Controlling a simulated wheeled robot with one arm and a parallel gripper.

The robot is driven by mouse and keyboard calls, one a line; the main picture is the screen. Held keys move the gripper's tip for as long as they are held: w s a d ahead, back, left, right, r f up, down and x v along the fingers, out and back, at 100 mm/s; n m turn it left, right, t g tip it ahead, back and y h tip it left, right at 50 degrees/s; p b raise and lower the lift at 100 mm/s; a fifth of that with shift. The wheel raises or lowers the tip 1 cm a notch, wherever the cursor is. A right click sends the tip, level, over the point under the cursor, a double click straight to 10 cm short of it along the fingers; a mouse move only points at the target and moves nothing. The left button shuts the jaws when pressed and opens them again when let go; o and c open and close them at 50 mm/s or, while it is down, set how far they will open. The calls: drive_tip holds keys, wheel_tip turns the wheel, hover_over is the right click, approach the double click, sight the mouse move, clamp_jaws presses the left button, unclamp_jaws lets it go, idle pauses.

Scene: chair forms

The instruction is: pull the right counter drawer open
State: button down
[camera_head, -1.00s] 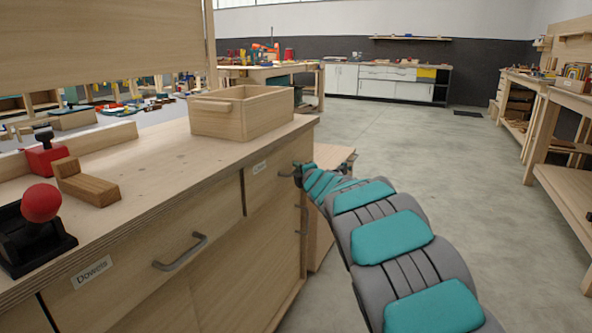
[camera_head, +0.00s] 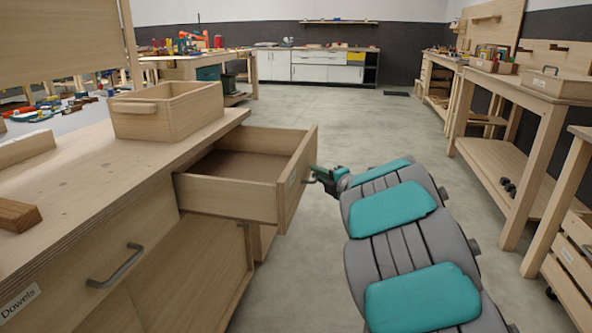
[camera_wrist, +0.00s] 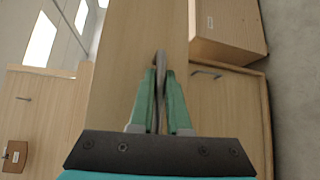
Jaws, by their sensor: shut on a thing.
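The right counter drawer (camera_head: 232,192) stands pulled well out of the counter (camera_head: 95,185), and its inside looks empty. Its wooden front (camera_head: 297,180) faces right in the head view and fills the middle of the wrist view (camera_wrist: 115,100). My gripper (camera_head: 318,176) is at the outer side of that front, at the drawer's handle. In the wrist view my gripper's green fingers (camera_wrist: 160,90) are closed on the dark handle (camera_wrist: 160,62). The fingers hide part of the handle.
An open wooden box (camera_head: 168,110) stands on the counter behind the drawer. A closed drawer labelled Dowels, with a grey handle (camera_head: 116,266), is at the lower left. Workbenches (camera_head: 500,120) line the right side. The grey floor (camera_head: 340,125) beyond my arm is clear.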

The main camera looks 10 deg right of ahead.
drive_tip(key=shift+s+d, duration=0.2)
drive_tip(key=shift+d, duration=0.35)
drive_tip(key=shift+s+d, duration=0.15)
drive_tip(key=shift+d, duration=0.4)
drive_tip(key=c, duration=0.9)
unclamp_jaws()
drive_tip(key=shift+b+v, duration=0.3)
drive_tip(key=shift+v, duration=3.6)
